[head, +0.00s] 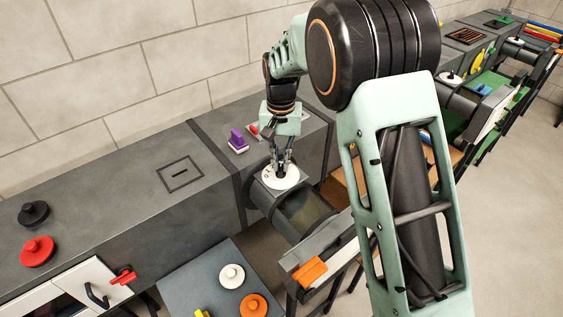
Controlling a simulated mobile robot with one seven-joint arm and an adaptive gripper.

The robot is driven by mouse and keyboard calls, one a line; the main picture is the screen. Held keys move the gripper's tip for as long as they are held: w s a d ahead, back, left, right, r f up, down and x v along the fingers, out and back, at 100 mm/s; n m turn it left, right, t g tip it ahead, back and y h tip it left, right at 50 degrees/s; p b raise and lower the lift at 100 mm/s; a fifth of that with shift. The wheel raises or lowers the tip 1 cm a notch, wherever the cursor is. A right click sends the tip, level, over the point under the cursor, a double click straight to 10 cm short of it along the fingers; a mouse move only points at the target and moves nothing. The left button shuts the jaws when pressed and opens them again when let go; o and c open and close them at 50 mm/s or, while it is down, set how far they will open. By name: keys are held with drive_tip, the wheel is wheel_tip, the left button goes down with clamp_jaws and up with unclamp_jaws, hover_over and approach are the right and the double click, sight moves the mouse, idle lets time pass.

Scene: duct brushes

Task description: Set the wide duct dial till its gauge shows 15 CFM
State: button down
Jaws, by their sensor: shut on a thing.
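A white round dial (283,183) with small dark marks sits on top of the near duct (305,212), a wide dark round pipe in front of the grey counter. My gripper (281,172) points down at the middle of the dial and is shut on its knob. The fingers hide most of the knob. I cannot make out a gauge reading in the head view. Another duct (459,97) with a white dial (450,78) stands farther off at the right.
A purple-handled piece (237,141) stands on the counter left of my gripper. Black (33,213) and red (37,250) knobbed discs lie at left. A low table (187,281) holds white (231,275) and orange (253,306) discs. An orange block (310,270) sits in front of the duct.

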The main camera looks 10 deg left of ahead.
sight(281, 165)
drive_tip(key=shift+a+n, duration=0.1)
drive_tip(key=shift+n, duration=1)
drive_tip(key=shift+r, duration=0.1)
drive_tip(key=c, duration=2)
unclamp_jaws()
drive_tip(key=shift+c, duration=0.2)
wheel_tip(281, 165, up, 12)
